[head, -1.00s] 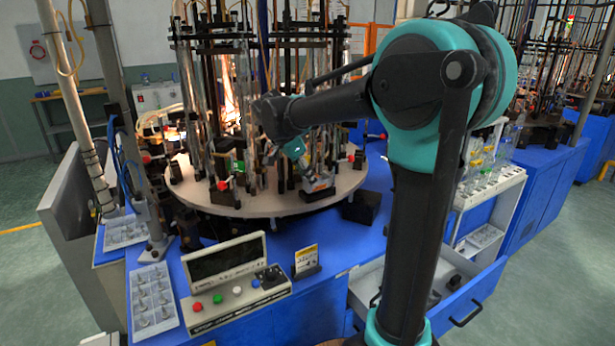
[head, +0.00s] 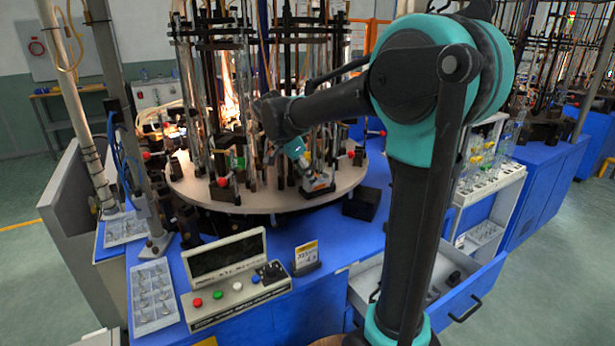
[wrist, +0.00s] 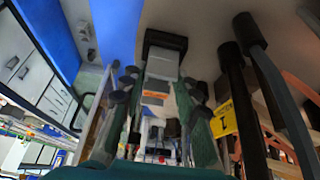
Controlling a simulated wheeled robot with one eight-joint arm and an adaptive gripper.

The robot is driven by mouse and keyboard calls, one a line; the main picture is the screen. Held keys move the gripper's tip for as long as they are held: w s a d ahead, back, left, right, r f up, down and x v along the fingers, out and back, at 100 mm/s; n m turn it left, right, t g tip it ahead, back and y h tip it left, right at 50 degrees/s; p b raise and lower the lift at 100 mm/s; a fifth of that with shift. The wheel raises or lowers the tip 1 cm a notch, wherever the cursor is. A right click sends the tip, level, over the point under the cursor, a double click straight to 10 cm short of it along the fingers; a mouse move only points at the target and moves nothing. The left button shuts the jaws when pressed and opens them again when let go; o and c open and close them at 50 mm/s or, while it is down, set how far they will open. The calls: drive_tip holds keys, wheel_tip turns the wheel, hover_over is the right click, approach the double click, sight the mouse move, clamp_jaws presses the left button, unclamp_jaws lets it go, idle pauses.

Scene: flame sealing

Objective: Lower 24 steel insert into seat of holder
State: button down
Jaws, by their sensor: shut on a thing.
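My gripper (head: 318,184) is low over the front right rim of the round turntable (head: 235,204) in the head view. In the wrist view, my gripper (wrist: 158,125) has a finger on each side of a pale grey piece with an orange label (wrist: 155,98) and is shut on it. I take this piece for the steel insert, but its number cannot be read. A dark block (wrist: 165,42) lies just beyond the fingertips and may be the holder. Its seat is hidden, and I cannot tell whether the piece touches it.
Black posts and glass tubes stand on the turntable close to my gripper. A yellow tag (wrist: 223,120) and dark rods (wrist: 235,85) are right of the fingers in the wrist view. A control panel (head: 236,287), a small sign (head: 306,258) and a black box (head: 361,204) stand in front.

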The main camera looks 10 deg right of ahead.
drive_tip(key=shift+f, duration=0.4)
drive_tip(key=c, duration=1)
unclamp_jaws()
drive_tip(key=shift+c, duration=0.2)
drive_tip(key=shift+r, duration=0.1)
drive_tip(key=shift+r, duration=2.15)
drive_tip(key=v, duration=1.2)
